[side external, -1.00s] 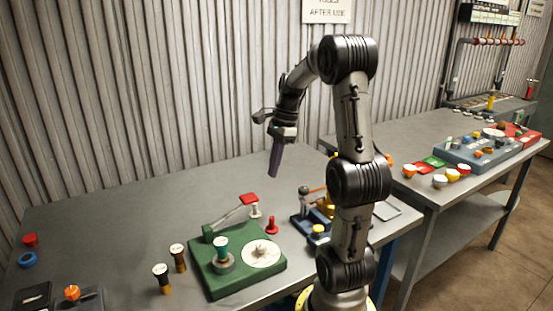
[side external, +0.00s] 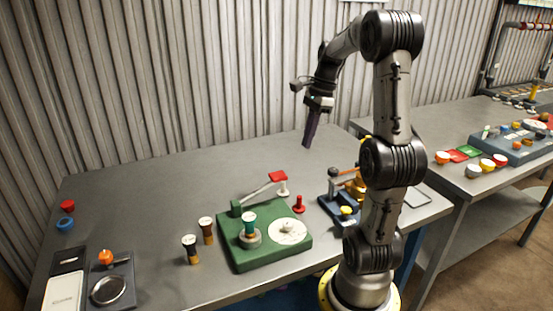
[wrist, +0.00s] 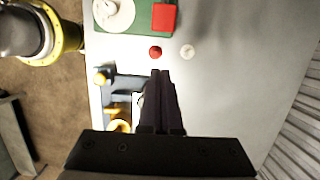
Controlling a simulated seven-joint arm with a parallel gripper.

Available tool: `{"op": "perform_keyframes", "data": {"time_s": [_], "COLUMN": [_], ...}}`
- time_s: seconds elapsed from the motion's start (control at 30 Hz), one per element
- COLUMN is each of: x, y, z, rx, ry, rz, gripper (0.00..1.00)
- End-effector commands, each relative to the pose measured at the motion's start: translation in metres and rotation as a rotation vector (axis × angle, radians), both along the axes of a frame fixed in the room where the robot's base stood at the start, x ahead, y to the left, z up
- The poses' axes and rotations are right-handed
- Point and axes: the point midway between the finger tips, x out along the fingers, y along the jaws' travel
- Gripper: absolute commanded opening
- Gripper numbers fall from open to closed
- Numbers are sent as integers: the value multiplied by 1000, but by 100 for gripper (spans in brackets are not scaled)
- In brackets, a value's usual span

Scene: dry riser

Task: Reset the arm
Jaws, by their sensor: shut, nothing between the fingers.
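My gripper (side external: 308,142) is shut and empty, pointing down in the air above the back part of the grey table (side external: 130,190). In the wrist view my gripper (wrist: 160,75) shows its two dark fingers side by side with nothing between them. My arm stands bent over at the right of the table. Below and to the left of the gripper is a green base (side external: 262,258) with a red-tipped lever, a white disc and a teal-topped piece. The gripper touches none of these.
A red peg (side external: 299,204) and a white peg (side external: 283,187) stand by the green base. A blue fixture with yellow parts (side external: 345,211) is close to my arm. Two dark-banded pieces (side external: 207,231) stand left of the base. The table's back half is clear. A second table (side external: 440,130) stands right.

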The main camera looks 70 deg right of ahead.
Motion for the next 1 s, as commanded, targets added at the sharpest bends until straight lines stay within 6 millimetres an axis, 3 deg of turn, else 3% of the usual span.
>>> {"op": "perform_keyframes", "data": {"time_s": [0.17, 0.27, 0.4, 0.53, 0.7, 0.8, 1.0], "x": [5, 22, 47, 51, 33, 15, -22], "y": [4, 20, 78, 140, 211, 242, 278], "z": [0, 12, 37, 52, 58, 55, 38], "rx": [-1, -30, -92, -175, -311, -399, -592], "ry": [-1, -17, -57, -105, -190, -245, -345], "rz": [19, 87, 261, 494, 886, 1135, 1622], "gripper": [0, 0, 0, 0, 0, 0, 0]}}
